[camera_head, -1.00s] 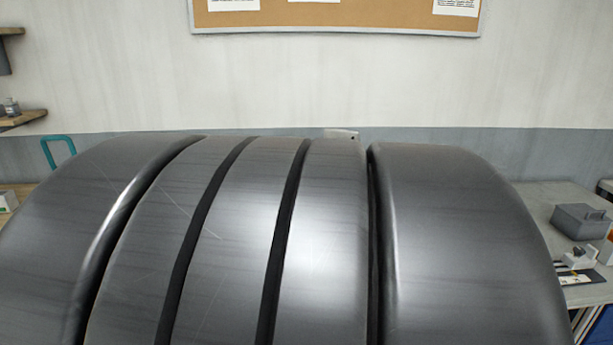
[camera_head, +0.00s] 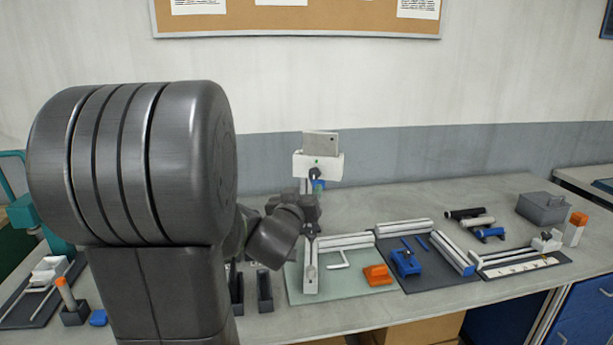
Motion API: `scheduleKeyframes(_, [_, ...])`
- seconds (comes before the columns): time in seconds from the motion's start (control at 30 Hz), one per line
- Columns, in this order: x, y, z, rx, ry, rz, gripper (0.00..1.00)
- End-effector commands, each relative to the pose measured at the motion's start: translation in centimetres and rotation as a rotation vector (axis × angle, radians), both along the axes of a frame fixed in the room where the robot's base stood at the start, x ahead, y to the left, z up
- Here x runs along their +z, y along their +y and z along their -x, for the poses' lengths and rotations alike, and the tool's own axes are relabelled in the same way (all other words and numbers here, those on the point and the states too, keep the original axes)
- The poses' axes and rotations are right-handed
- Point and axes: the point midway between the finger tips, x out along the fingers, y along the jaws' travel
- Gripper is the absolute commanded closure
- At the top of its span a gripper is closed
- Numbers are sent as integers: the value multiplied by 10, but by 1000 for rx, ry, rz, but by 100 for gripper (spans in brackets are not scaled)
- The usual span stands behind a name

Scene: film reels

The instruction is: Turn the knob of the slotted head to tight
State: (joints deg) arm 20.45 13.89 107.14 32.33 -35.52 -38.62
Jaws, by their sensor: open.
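The slotted head (camera_head: 329,165) is a white block on a post behind the bench fixtures, with a grey plate (camera_head: 320,143) standing upright in its slot. A small dark knob (camera_head: 314,173) shows on its front face, with a small green mark above it. My gripper (camera_head: 311,192) is just below and in front of the knob, pointing away from me. It is open and appears empty. The fingertips are small and partly hidden by my dark wrist, so I cannot tell whether they touch the knob or the post.
My own large arm link covers the left of the view. An orange block (camera_head: 377,274) lies on the pale mat right of the post. A blue clamp (camera_head: 406,262), white rails and a grey box (camera_head: 541,207) stand farther right. Bench space behind them is clear.

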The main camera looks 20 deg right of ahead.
Motion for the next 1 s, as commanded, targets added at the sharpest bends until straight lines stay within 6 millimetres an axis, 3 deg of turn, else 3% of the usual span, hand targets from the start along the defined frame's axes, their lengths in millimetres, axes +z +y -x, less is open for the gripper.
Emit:
scheduleKeyframes(0.53, [1, -56, -71, 1, 0, -2, 47])
scheduleKeyframes(1.0, [0, -65, -83, 2, 0, -2, 47])
